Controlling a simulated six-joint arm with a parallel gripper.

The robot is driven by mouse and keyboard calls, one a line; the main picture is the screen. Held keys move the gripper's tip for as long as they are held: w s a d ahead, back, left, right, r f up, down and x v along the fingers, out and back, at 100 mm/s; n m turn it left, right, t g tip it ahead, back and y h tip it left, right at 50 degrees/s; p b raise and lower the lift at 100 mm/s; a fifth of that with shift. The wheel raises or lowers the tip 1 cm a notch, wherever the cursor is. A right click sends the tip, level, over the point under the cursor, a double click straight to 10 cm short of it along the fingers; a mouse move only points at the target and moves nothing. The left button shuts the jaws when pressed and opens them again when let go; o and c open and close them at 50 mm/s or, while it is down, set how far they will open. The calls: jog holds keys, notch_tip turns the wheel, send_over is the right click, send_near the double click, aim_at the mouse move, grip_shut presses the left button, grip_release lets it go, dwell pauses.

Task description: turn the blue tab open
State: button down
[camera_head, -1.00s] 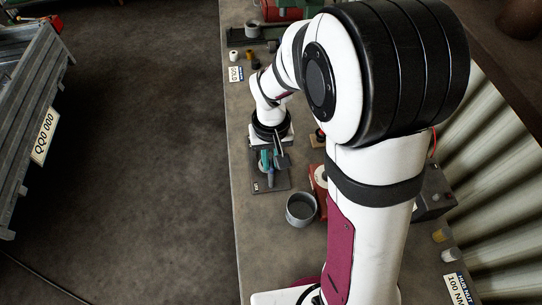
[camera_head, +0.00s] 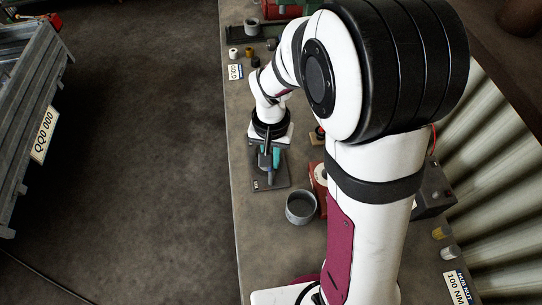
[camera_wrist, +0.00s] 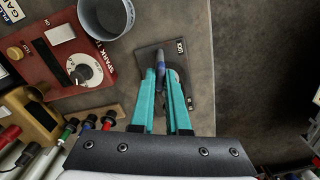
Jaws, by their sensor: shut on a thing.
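The blue tab (camera_wrist: 159,68) sits on a dark square plate (camera_wrist: 181,50) marked with small white print in the wrist view. My gripper (camera_wrist: 163,80) has two teal fingers, with their tips on either side of the tab, and is shut on it. The fingers hide part of the tab and of the round piece beneath it. In the head view the plate (camera_head: 284,182) lies on the bench below my gripper (camera_head: 269,160), near the bench's left edge. The tab itself is hard to make out there.
A grey round pot (camera_head: 301,207) stands close to the plate. A red panel with a dial (camera_wrist: 62,64) is beside it. Several coloured-handled tools (camera_wrist: 72,124) and a brass-coloured block (camera_wrist: 33,122) are near my gripper. Open floor (camera_head: 150,150) lies beyond the bench edge.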

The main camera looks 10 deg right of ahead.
jog(key=m, duration=1.1)
jog(key=shift+m, duration=0.4)
dwell(0.4)
jog(key=c, duration=0.9)
grip_release()
notch_tip(320, 180, up, 16)
